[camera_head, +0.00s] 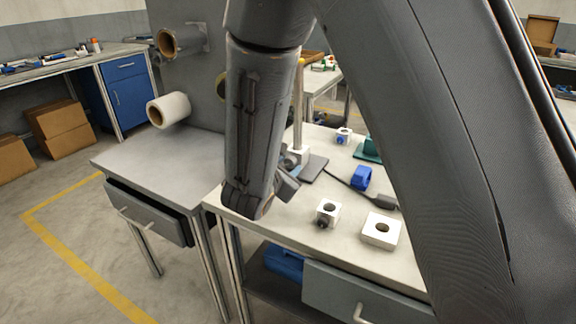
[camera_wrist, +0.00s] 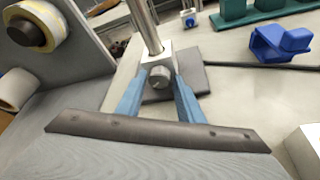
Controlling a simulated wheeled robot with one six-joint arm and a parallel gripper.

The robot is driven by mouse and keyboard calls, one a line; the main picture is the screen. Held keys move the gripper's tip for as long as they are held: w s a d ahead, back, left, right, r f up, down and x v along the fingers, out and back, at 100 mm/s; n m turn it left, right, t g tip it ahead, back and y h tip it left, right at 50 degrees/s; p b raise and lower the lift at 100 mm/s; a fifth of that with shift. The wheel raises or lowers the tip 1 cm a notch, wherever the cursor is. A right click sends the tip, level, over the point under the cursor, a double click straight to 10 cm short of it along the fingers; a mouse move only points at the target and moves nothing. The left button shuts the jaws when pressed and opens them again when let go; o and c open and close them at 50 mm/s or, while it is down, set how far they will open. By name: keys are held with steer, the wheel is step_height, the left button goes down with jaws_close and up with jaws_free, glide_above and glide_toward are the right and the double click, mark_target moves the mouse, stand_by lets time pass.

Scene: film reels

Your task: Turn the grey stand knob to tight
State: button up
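The grey stand knob (camera_wrist: 160,78) is a short round knob on the front of a light clamp block (camera_wrist: 184,64). The block sits low on an upright metal post (camera_wrist: 148,28) above a dark base plate (camera_wrist: 192,82). My gripper (camera_wrist: 159,86) shows two blue fingers, one on each side of the knob, with a small gap visible at each side. The fingers look open. In the head view the post (camera_head: 298,105) and base plate (camera_head: 313,167) stand on the bench; my arm hides the knob and most of the gripper. No tight marking is readable.
A white block with a blue knob (camera_head: 343,136), one with a dark knob (camera_head: 327,213), a white holed block (camera_head: 381,231) and a blue piece (camera_head: 361,178) lie on the bench (camera_head: 345,198). A grey panel with reels (camera_wrist: 80,60) stands at left.

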steer(key=shift+v, duration=4)
